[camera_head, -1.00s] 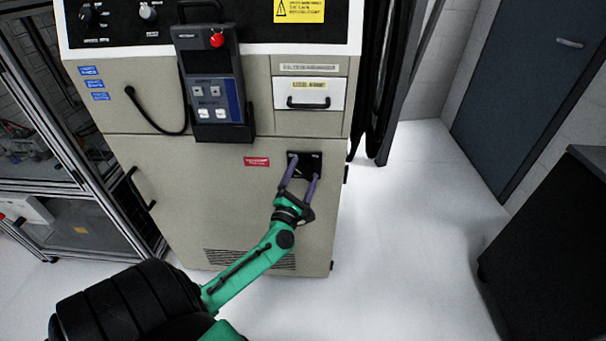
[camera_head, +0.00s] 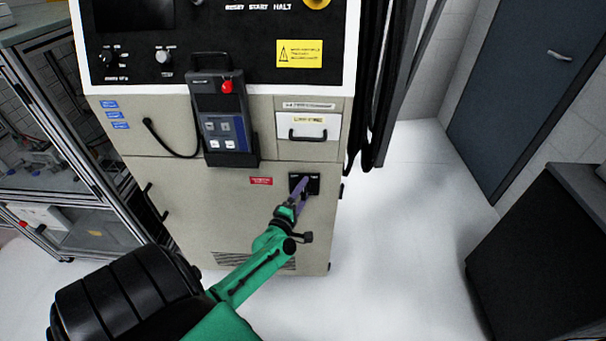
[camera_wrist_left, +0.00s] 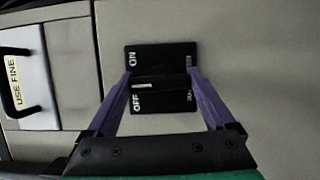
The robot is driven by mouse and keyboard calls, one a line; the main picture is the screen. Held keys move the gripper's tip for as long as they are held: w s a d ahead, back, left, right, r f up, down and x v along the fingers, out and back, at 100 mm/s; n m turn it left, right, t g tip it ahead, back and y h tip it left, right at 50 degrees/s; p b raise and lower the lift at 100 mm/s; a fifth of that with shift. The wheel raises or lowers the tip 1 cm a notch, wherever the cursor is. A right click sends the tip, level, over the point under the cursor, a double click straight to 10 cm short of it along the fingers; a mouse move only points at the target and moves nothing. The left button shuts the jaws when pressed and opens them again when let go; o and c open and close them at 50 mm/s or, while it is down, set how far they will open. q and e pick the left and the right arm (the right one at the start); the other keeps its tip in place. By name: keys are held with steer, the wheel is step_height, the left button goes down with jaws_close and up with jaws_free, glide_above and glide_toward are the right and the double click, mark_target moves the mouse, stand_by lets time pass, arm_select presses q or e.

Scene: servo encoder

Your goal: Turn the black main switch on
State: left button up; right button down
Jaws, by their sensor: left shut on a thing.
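The black main switch (camera_head: 315,184) sits on a square black plate low on the right of the beige cabinet front. In the left wrist view, its knob (camera_wrist_left: 160,82) lies across the plate with a white mark at its left end, between the letters ON and OFF. My left gripper (camera_head: 304,184) reaches it from below. Its two purple fingers (camera_wrist_left: 161,77) are shut on the knob, one at each end. In the head view the fingers overlap and partly cover the switch. My right gripper is not in view.
A handheld pendant (camera_head: 220,120) hangs above left of the switch, with a cable. A small drawer (camera_head: 308,126) with a black handle is above the switch. Black cables (camera_head: 375,90) hang along the cabinet's right side. The floor (camera_head: 400,240) to the right is clear.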

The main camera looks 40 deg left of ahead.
arm_select(q)
steer(key=m+p, duration=0.1)
steer(key=p, duration=0.1)
steer(key=m+g+p, duration=0.1)
steer(key=m+p, duration=0.1)
steer(key=p, duration=0.1)
steer(key=m+g+p, duration=0.1)
steer(key=m+p, duration=0.1)
steer(key=p, duration=0.1)
steer(key=shift+d+r, duration=0.1)
steer(key=shift+r, duration=0.2)
steer(key=shift+f+m+g+p, duration=0.15)
steer(key=shift+m+g+p, duration=0.55)
steer(key=shift+m+p, duration=0.3)
steer(key=shift+f+m+y+p, duration=0.15)
steer(key=shift+m+y+p, duration=0.15)
steer(key=shift+p, duration=0.2)
steer(key=o, duration=1.1)
